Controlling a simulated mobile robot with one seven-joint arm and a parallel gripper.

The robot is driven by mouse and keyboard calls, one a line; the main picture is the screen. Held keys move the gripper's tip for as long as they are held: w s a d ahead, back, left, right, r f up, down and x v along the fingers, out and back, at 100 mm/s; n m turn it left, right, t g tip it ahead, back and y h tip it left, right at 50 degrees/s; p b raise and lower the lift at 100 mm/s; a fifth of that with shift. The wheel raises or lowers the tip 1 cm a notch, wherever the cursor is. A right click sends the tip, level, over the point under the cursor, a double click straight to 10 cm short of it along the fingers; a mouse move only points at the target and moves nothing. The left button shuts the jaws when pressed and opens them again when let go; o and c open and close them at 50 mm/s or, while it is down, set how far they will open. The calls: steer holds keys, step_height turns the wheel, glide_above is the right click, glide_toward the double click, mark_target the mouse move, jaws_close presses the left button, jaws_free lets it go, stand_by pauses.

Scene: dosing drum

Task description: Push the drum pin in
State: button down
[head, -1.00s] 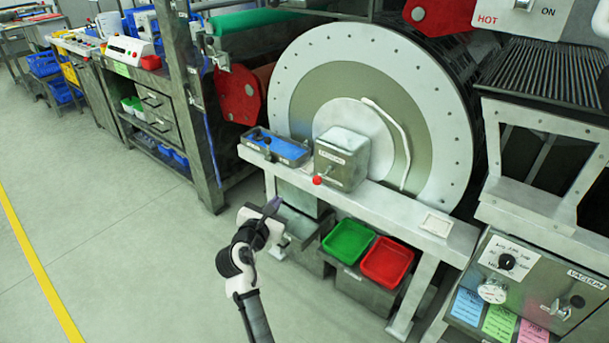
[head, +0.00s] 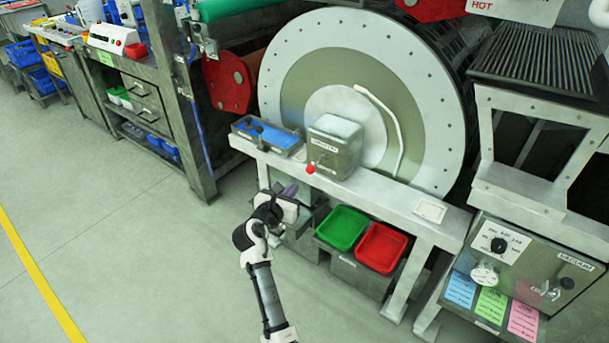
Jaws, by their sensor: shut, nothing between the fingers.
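The drum (head: 435,115) is a large disc with a pale riveted rim, an olive ring and a pale centre, standing behind a light bench (head: 385,200). A grey labelled box (head: 333,148) with a small lever and red ball knob (head: 311,169) sits on the bench in front of the drum. I cannot tell for sure which part is the drum pin. My gripper (head: 290,189) is shut and empty. In the picture it appears below the red knob and left of the green bin, apart from the box. My wrist partly hides the fingers.
A blue-lined tray (head: 245,136) with a dark knob sits left of the box. A green bin (head: 342,228) and a red bin (head: 381,248) stand under the bench. A control panel (head: 520,255) is at right. The floor at left is clear.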

mark_target(313, 167)
steer(key=p+x, duration=0.1)
steer(key=x, duration=0.8)
steer(key=shift+w+d, duration=0.1)
steer(key=shift+w, duration=0.15)
steer(key=w+d, duration=0.2)
steer(key=w, duration=0.1)
steer(key=shift+w+d, duration=0.1)
steer(key=shift+d, duration=0.05)
steer(key=shift+r, duration=0.15)
steer(key=shift+r, duration=0.1)
